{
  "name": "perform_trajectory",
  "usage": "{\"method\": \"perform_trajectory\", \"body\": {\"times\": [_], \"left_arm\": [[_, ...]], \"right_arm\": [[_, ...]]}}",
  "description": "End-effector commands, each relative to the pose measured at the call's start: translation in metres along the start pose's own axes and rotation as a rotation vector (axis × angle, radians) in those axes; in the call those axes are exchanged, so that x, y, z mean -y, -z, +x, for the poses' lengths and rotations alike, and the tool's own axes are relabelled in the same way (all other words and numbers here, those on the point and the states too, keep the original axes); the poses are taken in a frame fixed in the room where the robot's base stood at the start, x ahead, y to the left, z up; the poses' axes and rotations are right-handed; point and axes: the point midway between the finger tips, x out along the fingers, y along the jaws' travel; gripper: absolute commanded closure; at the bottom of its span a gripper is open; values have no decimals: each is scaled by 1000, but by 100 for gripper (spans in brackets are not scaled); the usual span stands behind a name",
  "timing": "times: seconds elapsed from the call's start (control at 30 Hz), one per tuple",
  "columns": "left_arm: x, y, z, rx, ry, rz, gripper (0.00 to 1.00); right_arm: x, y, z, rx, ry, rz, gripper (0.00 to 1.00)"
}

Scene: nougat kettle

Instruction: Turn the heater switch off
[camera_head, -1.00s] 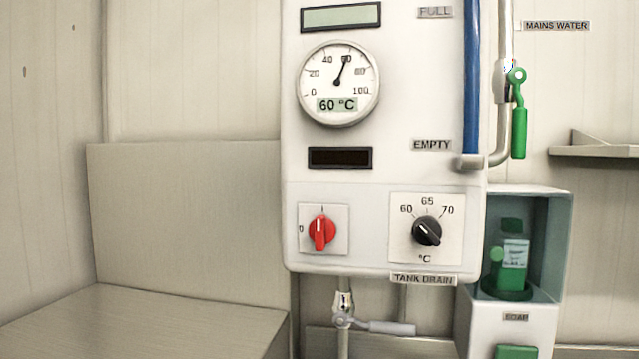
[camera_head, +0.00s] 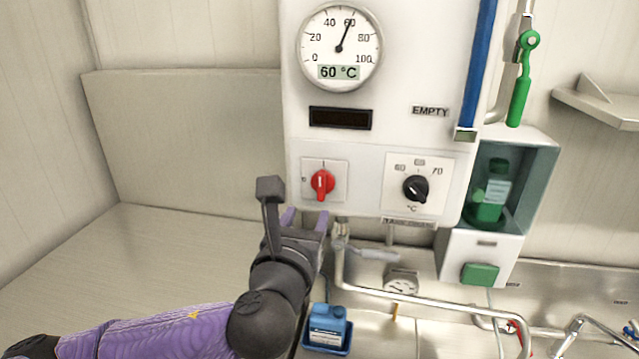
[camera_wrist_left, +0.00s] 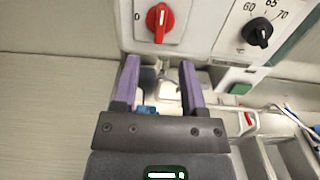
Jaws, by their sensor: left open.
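The red heater switch (camera_head: 322,184) sits on a white plate at the lower left of the white heater box (camera_head: 440,80). Its handle stands about upright, with a "0" mark to its left and an "I" mark above. It also shows at the top of the left wrist view (camera_wrist_left: 160,20). My left gripper (camera_head: 306,217) is just below the switch, apart from it, with its purple fingers pointing toward the box. In the left wrist view the gripper (camera_wrist_left: 160,68) is open and empty, its fingers spread below the switch. My right gripper is not in view.
A black temperature dial (camera_head: 415,188) is right of the switch. The gauge (camera_head: 339,47) reads 60 °C. Below are a drain valve lever (camera_head: 375,254), pipes and a blue bottle (camera_head: 328,325). A soap dispenser (camera_head: 515,165) stands at the right. The space left of the box is clear.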

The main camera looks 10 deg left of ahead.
Motion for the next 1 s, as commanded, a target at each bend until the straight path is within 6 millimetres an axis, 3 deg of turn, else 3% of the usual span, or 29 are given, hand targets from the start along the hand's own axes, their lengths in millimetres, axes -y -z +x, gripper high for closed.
{"method": "perform_trajectory", "body": {"times": [0.43, 0.6, 0.87, 1.0], "left_arm": [[0, -2, 83, 0, -1, -1, 46], [0, 0, 95, -2, 0, -3, 46], [1, 0, 96, -2, 1, -4, 46], [0, 0, 96, -2, 1, -4, 75]], "right_arm": [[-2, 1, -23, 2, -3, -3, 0], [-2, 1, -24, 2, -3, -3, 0], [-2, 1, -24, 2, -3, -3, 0], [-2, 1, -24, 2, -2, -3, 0]]}}
